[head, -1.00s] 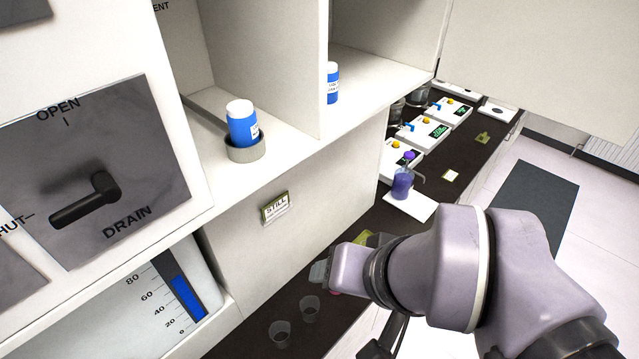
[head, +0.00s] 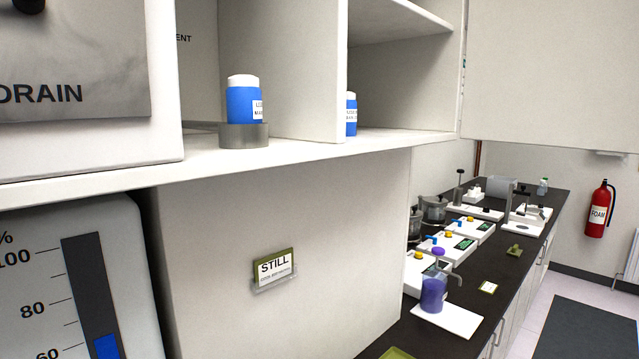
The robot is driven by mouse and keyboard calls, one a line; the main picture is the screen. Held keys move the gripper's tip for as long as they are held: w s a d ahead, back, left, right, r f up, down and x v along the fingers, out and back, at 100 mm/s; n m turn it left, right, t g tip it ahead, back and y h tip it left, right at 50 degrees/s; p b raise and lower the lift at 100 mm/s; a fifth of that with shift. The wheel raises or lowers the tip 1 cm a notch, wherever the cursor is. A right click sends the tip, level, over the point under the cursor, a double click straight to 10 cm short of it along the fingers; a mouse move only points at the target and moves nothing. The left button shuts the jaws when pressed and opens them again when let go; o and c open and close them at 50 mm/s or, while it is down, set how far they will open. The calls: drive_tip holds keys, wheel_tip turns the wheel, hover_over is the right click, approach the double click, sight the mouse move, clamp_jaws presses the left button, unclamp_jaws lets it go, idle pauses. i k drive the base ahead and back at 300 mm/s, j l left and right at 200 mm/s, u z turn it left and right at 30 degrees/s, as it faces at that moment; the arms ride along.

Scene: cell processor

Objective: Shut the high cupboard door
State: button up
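The high cupboard (head: 400,150) is open at its front. Its shelf holds a blue bottle with a white cap (head: 243,102) standing in a grey ring (head: 245,134). A second blue bottle (head: 351,114) is partly hidden behind an upright divider (head: 312,70). A large plain white panel (head: 555,75), which looks like the cupboard's door, stands open at the upper right, its left edge by the cupboard's right end. No handle shows on it, and its top and right side run out of frame. My gripper is not in view.
Below the cupboard is a white box front with a STILL sign (head: 274,268). A dark counter (head: 440,340) runs back to the right, with a purple bottle (head: 434,292) and several white devices. A red extinguisher (head: 597,210) hangs on the far wall.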

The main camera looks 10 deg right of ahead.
sight(558, 73)
drive_tip(key=i+l+u, duration=0.1)
drive_tip(key=l+u, duration=0.15)
drive_tip(key=l, duration=0.35)
drive_tip(key=l+u, duration=0.3)
drive_tip(key=l, duration=0.3)
drive_tip(key=l+u, duration=0.25)
drive_tip(key=l, duration=0.4)
drive_tip(key=l+u, duration=0.25)
drive_tip(key=l, duration=0.4)
drive_tip(key=k+l+u, duration=0.25)
drive_tip(key=l, duration=0.35)
drive_tip(key=l+u, duration=0.3)
drive_tip(key=l, duration=0.3)
drive_tip(key=k+l+u, duration=0.25)
drive_tip(key=l, duration=0.25)
drive_tip(key=k+l+u, duration=0.25)
drive_tip(key=l, duration=0.2)
drive_tip(key=k+l, duration=0.05)
